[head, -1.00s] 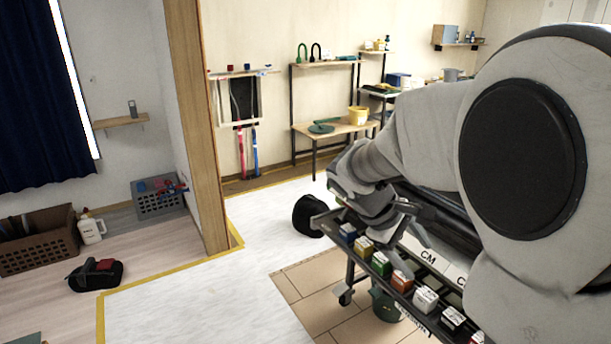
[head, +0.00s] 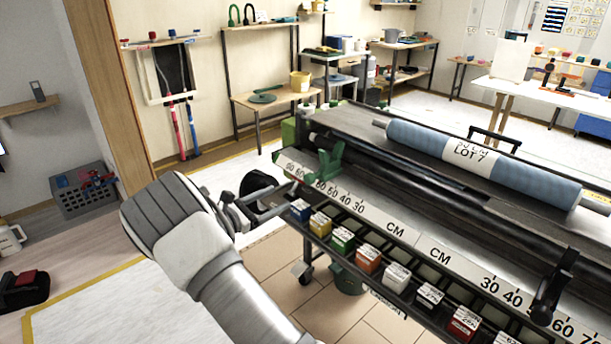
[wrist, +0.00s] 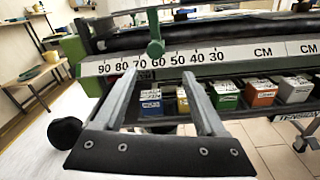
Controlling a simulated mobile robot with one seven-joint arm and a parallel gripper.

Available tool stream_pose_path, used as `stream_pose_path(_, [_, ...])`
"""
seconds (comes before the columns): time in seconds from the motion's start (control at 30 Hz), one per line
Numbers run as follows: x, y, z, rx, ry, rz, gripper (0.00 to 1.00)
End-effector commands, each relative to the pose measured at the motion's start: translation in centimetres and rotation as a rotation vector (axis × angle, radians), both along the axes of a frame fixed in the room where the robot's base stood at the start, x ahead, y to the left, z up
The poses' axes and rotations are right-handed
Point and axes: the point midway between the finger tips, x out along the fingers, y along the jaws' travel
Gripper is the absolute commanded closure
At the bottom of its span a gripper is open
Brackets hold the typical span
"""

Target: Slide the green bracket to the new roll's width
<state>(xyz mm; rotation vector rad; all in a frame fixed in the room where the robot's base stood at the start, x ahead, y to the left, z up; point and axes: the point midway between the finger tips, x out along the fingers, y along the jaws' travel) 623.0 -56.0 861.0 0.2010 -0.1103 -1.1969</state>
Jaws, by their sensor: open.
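The green bracket (head: 327,160) stands on the left part of the machine's front scale rail. In the wrist view the green bracket (wrist: 155,47) hangs by the 60 mark of the scale (wrist: 160,62). My gripper (head: 283,194) is open and empty, just in front of and left of the bracket. No contact shows. A blue roll (head: 420,137) with a white label lies on top; it reads LOT 7 and a CM width, whose first digit is unclear.
Several coloured boxes (head: 368,260) sit in a tray under the scale, close below my gripper. A black bracket (head: 552,288) stands on the right part of the rail.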

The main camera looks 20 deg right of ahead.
Motion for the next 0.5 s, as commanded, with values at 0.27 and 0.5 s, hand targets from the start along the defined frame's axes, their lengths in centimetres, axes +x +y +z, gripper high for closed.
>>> stream_pose_path(0.27, [1.1, -1.1, -0.6, -0.03, 0.01, 0.018, 0.27])
stream_pose_path(0.5, [2.8, -5.8, -0.7, -0.028, 0.01, 0.015, 0.27])
